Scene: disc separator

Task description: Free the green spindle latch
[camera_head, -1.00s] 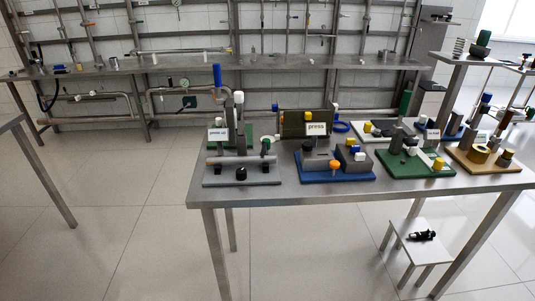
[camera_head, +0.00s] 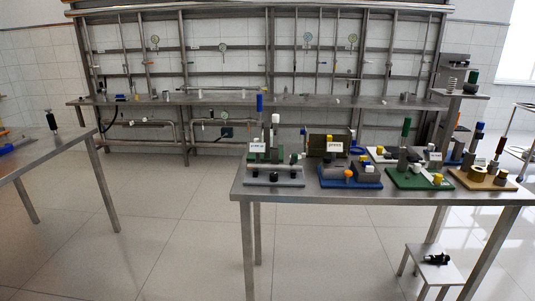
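A green baseplate (camera_head: 408,181) sits on the steel table at the right, with a grey block, a white bar and a yellow knob on it. I cannot tell for sure whether this is the green spindle latch, or whether any latch is engaged; the parts are too small. Another dark green knob (camera_head: 472,77) tops a post on a stand further right. Neither of my grippers is in view.
The steel table (camera_head: 310,192) also bears a grey fixture (camera_head: 274,178), a blue fixture (camera_head: 349,183) and a tan fixture (camera_head: 480,181). A low stool (camera_head: 441,274) stands beneath. Another table (camera_head: 50,152) is at the left. Open floor lies between them.

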